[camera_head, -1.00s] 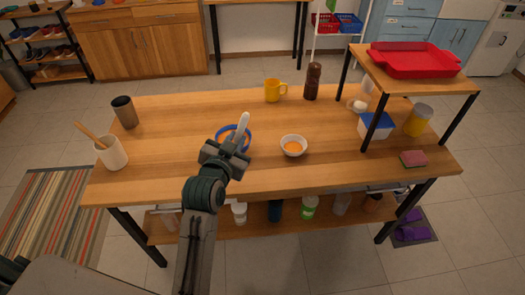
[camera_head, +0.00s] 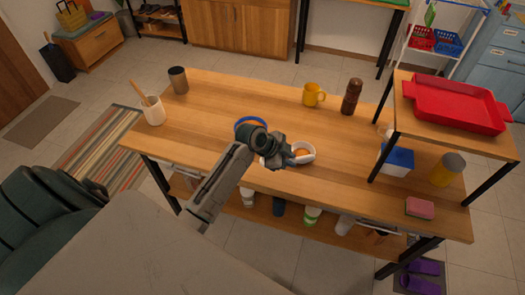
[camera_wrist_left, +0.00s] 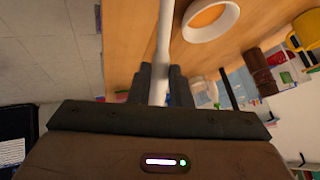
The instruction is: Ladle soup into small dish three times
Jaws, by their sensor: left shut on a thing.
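My left gripper (camera_head: 285,153) is shut on the pale handle of the ladle (camera_wrist_left: 163,45), which runs up between the two fingers in the left wrist view. The small white dish (camera_head: 309,147) holds orange soup and stands beside the gripper, partly covered by it. The dish (camera_wrist_left: 233,22) also shows at the top of the wrist view, to the right of the handle. The blue-rimmed soup bowl (camera_head: 250,121) is behind and left of the gripper, mostly hidden by my arm. The ladle's cup cannot be made out. My right gripper is not in view.
A yellow mug (camera_head: 313,95) and a brown pepper mill (camera_head: 351,97) stand at the back. A white utensil pot (camera_head: 154,111) and a brown cup (camera_head: 178,80) are at the left. A raised shelf with a red tray (camera_head: 457,104) and a sponge (camera_head: 420,208) are at the right.

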